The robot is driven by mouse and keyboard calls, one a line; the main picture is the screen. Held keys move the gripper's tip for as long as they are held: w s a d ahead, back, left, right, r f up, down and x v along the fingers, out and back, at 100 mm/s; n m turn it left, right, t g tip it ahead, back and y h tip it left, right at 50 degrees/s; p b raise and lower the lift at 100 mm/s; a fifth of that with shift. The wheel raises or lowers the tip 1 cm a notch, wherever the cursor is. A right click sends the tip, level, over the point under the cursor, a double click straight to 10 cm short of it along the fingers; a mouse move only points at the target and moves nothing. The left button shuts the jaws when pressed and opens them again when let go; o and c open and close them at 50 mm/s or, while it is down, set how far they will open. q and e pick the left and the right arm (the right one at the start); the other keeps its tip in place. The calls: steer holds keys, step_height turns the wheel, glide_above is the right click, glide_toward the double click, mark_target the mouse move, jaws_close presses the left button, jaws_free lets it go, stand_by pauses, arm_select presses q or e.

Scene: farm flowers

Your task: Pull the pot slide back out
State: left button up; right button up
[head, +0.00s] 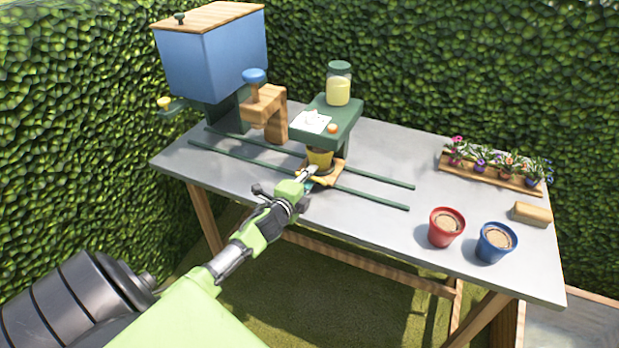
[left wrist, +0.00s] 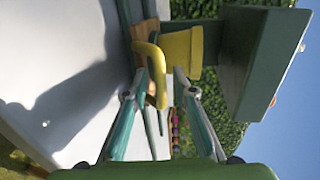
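The pot slide (head: 332,177) is a small wooden carriage on two dark green rails, carrying a yellow pot (head: 320,158) under the green overhead platform (head: 328,124). In the left wrist view the yellow pot (left wrist: 183,48) stands beside the slide's wooden part (left wrist: 143,38), and a curved yellow handle (left wrist: 158,78) points toward me. My left gripper (head: 311,174) is at the front of the slide. In the left wrist view its fingertips (left wrist: 161,76) are on either side of the handle, with a small gap visible at the right finger. My right gripper is not in view.
A blue hopper (head: 215,62) and a wooden stand (head: 265,108) with a blue knob are on the table's left. A jar (head: 339,84) stands on the platform. A red pot (head: 446,227), a blue pot (head: 495,243), a flower tray (head: 490,178) and a block (head: 531,213) are right.

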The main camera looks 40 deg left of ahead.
arm_select(q)
jaws_close()
steer(key=shift+w+d, duration=0.1)
steer(key=shift+d, duration=0.4)
steer(key=w+d+b, duration=0.1)
steer(key=d, duration=0.6)
steer(key=w+d+b, duration=0.1)
steer(key=w+d, duration=0.1)
steer(key=d, duration=0.5)
steer(key=w+d+b, duration=0.1)
steer(key=w+d, duration=0.1)
steer(key=d, duration=0.4)
steer(key=shift+d, duration=0.4)
jaws_free()
steer(key=shift+d, duration=0.2)
